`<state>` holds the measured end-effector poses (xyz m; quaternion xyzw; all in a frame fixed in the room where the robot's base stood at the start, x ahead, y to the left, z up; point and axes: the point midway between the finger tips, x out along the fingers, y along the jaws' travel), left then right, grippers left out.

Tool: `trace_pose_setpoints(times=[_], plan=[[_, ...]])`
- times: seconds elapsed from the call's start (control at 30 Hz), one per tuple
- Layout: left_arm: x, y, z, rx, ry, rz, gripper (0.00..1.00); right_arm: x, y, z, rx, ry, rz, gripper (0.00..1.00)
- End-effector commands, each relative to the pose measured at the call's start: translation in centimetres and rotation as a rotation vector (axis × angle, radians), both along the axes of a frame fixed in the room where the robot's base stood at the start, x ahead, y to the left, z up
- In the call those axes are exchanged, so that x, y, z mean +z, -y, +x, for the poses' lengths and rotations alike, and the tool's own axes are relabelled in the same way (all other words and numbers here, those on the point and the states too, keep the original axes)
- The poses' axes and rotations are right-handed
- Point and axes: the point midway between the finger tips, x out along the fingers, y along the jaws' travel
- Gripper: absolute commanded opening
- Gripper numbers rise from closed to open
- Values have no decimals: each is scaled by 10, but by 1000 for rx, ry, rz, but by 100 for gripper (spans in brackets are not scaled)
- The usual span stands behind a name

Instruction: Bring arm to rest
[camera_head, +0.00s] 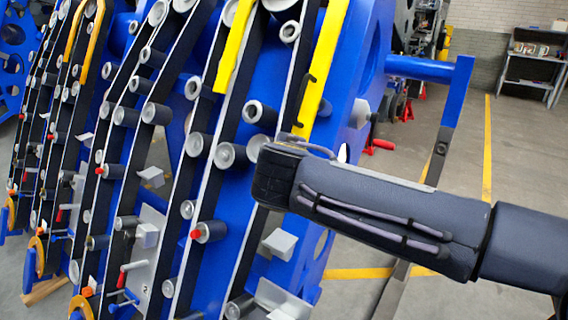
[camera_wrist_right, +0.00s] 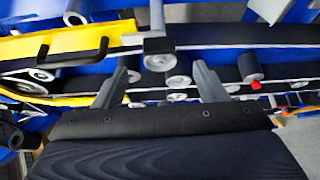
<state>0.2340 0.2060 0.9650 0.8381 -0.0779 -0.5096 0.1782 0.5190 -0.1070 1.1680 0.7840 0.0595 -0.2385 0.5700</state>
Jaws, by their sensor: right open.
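My right arm (camera_head: 370,205) comes in from the right in the head view and reaches across the front of the blue harvester chassis (camera_head: 270,85). The gripper at its end is hidden behind the dark wrist there. In the right wrist view my right gripper (camera_wrist_right: 159,70) has its two grey fingers spread apart, with nothing held between them. Chassis rollers (camera_wrist_right: 178,82) and dark belts show beyond the fingers. I cannot tell whether the fingertips touch any part. My left arm and gripper are not in view.
Yellow bars (camera_head: 322,65) with black handles run along the chassis near my right wrist. A blue beam (camera_head: 420,68) juts out to the right. The grey floor (camera_head: 530,150) at right is clear.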

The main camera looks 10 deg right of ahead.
Motion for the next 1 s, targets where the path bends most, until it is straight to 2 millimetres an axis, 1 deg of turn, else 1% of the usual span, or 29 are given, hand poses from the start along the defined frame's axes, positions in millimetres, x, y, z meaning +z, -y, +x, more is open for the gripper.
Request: trace_pose_setpoints(times=[0.17, 0.27, 0.37, 0.4, 0.47, 0.5, 0.57, 0.6, 0.63, 0.67, 0.7, 0.8, 0.9, 1.0], plan=[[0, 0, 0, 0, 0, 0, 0, -1, 3, -1, -4, -5, 7, 65], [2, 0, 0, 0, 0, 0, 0, -11, 21, -8, -36, -45, 53, 65], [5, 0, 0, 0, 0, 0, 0, -32, 56, -29, -104, -131, 161, 65], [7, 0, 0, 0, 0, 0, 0, -44, 73, -43, -141, -177, 223, 65], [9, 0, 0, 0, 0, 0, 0, -64, 96, -68, -206, -248, 332, 65], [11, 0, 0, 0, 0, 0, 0, -77, 110, -88, -250, -295, 411, 65], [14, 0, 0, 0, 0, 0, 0, -97, 125, -120, -323, -362, 536, 65], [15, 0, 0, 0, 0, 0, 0, -110, 131, -142, -371, -404, 626, 65], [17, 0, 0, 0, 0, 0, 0, -119, 135, -160, -410, -433, 697, 65], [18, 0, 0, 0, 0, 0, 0, -127, 136, -177, -447, -459, 767, 65], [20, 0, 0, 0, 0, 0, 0, -137, 135, -198, -495, -488, 859, 65], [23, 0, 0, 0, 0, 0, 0, -156, 126, -240, -595, -536, 1063, 65], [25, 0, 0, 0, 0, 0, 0, -168, 114, -266, -666, -557, 1219, 65], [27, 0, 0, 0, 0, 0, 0, -174, 104, -280, -706, -565, 1315, 65]])
